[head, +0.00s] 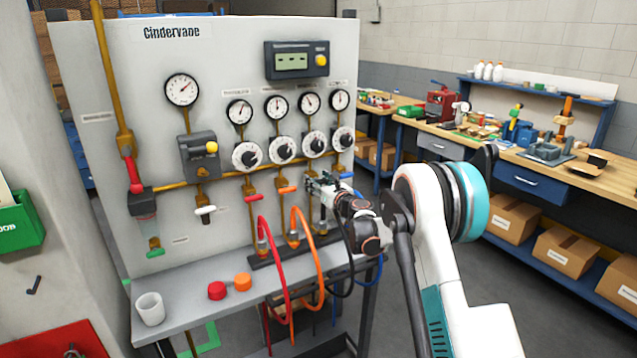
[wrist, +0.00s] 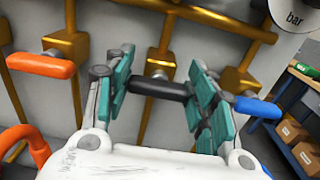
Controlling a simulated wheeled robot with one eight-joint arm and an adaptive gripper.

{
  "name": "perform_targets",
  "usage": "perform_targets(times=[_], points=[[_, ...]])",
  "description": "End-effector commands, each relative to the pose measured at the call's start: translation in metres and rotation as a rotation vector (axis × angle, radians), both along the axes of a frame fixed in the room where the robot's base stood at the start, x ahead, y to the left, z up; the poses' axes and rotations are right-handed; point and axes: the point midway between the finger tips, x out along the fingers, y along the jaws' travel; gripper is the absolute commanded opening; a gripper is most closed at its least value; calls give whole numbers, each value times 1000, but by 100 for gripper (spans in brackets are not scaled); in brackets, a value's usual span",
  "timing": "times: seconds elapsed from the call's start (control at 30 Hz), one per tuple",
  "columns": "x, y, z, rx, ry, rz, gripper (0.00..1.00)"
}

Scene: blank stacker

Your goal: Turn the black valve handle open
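The black valve handle (wrist: 158,88) lies level across a brass valve stem in the wrist view. My gripper (wrist: 162,84) has its two teal-padded fingers spread wide, one by each end of the handle. The handle's ends meet or pass close to the pads; I cannot tell if they touch. In the head view my gripper (head: 322,184) is at the panel between the orange and blue handles, and it hides most of the black handle.
An orange handle (wrist: 40,65) is to the left and a blue handle (wrist: 256,107) is close to the right finger. Red (head: 272,265) and orange (head: 312,255) hoses hang below. A shelf (head: 190,290) holds a white cup (head: 150,309) and two caps.

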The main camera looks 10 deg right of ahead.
Motion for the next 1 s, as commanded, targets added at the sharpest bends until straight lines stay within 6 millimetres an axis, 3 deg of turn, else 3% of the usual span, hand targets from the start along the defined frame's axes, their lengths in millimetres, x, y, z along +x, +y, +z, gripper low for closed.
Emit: perform_targets(times=[0.47, 1.0], points=[[0, 1, 0, -94, -31, 0, 27], [-1, 4, -1, -545, -177, 0, 27]])
